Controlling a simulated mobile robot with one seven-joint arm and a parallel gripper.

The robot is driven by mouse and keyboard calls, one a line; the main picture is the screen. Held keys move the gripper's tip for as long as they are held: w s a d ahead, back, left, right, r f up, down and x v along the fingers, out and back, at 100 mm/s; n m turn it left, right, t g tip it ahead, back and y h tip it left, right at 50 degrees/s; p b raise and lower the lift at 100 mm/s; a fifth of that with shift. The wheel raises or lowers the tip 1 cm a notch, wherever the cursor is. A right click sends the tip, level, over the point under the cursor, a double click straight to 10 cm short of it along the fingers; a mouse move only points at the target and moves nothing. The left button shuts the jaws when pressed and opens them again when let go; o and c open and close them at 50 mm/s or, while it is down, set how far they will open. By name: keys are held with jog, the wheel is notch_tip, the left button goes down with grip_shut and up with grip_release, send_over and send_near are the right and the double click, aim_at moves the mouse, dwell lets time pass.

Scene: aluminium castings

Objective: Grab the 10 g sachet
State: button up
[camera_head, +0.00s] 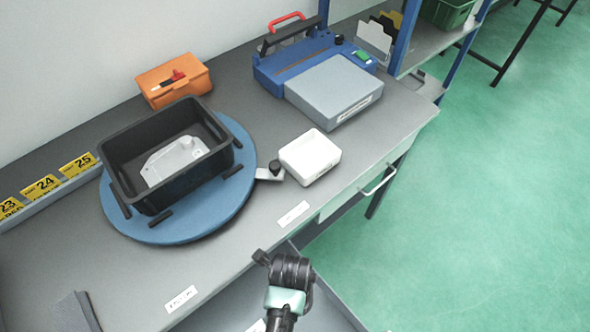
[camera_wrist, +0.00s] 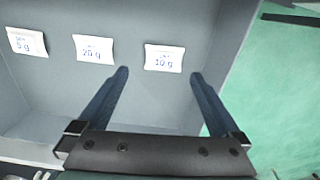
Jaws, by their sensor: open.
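The 10 g sachet (camera_wrist: 163,58) is a small white packet with dark print, lying in a grey open drawer in the wrist view. A 20 g sachet (camera_wrist: 93,49) and a 5 g sachet (camera_wrist: 27,42) lie in a row to its left. My gripper (camera_wrist: 158,74) is open and empty. In that view its two fingertips lie either side of the 10 g sachet's lower edge, and I see no contact. The height gap cannot be told. In the head view my arm's end hangs over the open drawer (camera_head: 222,315), and the 10 g sachet cannot be made out.
The drawer's side wall lies close to the right fingertip. On the bench above stand a black crate (camera_head: 122,178) on a blue turntable (camera_head: 240,190), a white box (camera_head: 310,156), an orange case (camera_head: 174,82) and a blue machine (camera_head: 285,62). Green floor is clear at right.

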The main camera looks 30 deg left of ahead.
jog(key=shift+w+d+f, duration=0.1)
jog(key=shift+w+f, duration=0.05)
jog(key=shift+f, duration=1.5)
jog(key=shift+w+d+f, duration=0.1)
jog(key=shift+w+f, duration=0.05)
jog(key=shift+f, duration=1.5)
jog(key=c, duration=1.3)
jog(key=shift+o, duration=0.2)
jog(key=shift+r, duration=0.15)
